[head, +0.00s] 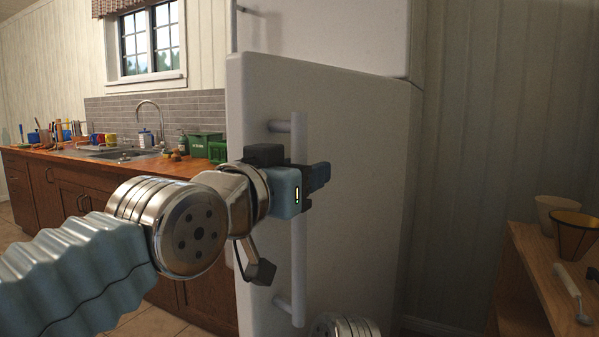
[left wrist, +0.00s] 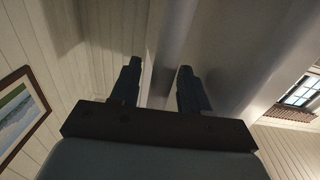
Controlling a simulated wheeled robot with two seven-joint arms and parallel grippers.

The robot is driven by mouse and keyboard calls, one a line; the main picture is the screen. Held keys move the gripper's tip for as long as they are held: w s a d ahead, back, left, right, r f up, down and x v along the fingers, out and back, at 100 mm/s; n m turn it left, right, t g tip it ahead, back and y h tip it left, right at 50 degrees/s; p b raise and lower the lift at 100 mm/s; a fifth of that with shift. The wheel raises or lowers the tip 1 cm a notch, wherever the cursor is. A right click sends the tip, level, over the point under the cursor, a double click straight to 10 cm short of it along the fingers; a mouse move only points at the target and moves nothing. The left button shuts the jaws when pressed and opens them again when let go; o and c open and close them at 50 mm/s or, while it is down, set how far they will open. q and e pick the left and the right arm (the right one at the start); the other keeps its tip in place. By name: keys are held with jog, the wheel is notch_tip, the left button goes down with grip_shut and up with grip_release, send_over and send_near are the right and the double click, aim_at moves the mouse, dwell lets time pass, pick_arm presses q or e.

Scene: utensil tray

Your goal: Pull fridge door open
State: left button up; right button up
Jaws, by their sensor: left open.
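The white fridge has a lower door (head: 355,200) with a long vertical bar handle (head: 299,250) near its left edge. In the head view the lower door's top edge stands a little proud of the upper door; I cannot tell if it is ajar. My left gripper (head: 318,178) is at the handle's upper half and covers part of it. In the left wrist view, the handle (left wrist: 172,45) runs between the two open fingers of this gripper (left wrist: 159,88). I cannot tell whether either finger touches it. My right gripper is out of view.
A wooden counter (head: 190,167) with a sink and several items stands left of the fridge. A wooden shelf unit (head: 545,270) with cups and a utensil is at the right. Floor shows at the lower left.

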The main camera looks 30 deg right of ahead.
pick_arm(q)
jog(key=b+v, duration=0.3)
jog(key=v, duration=1.1)
jog(key=shift+b, duration=0.4)
jog(key=shift+f, duration=0.1)
